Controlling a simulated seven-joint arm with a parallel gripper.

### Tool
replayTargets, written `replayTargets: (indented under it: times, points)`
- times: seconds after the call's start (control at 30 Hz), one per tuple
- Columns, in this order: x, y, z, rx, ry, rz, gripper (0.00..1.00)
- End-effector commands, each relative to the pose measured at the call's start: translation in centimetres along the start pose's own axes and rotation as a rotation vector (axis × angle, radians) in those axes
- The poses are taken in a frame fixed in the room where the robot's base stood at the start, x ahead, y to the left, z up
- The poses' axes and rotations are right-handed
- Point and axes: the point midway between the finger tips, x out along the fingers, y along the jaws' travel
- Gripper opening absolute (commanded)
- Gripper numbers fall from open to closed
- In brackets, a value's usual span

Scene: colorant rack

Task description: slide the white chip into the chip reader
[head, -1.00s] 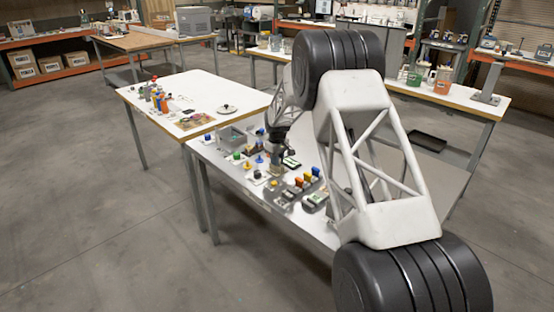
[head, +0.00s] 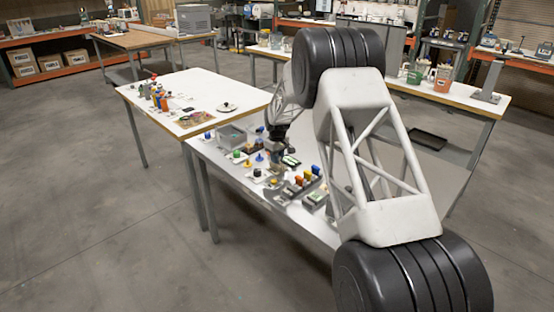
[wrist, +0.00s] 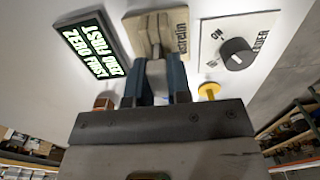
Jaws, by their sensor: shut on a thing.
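Just beyond the fingertips is a tan block (wrist: 158,28) with dark lettering, partly covered by the held piece. I cannot tell whether this block is the chip reader, or whether the piece touches it. In the head view my gripper (head: 276,160) is low over the near white table, and the chip is too small to make out.
A black display reading "ZERO FIRST" (wrist: 90,48) lies left of the tan block. A white panel with a black knob (wrist: 237,54) is to its right. A yellow piece (wrist: 208,90) stands close by my fingers. In the head view, a grey bin (head: 231,135) and coloured pieces crowd the table.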

Motion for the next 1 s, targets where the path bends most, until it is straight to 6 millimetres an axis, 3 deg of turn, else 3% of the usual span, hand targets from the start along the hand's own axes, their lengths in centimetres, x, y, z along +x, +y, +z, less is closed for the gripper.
replayTargets:
  times: [1.0]
  points:
    - [-2.5, 0.0, 0.0, 0.0, 0.001, 0.001, 0.0]
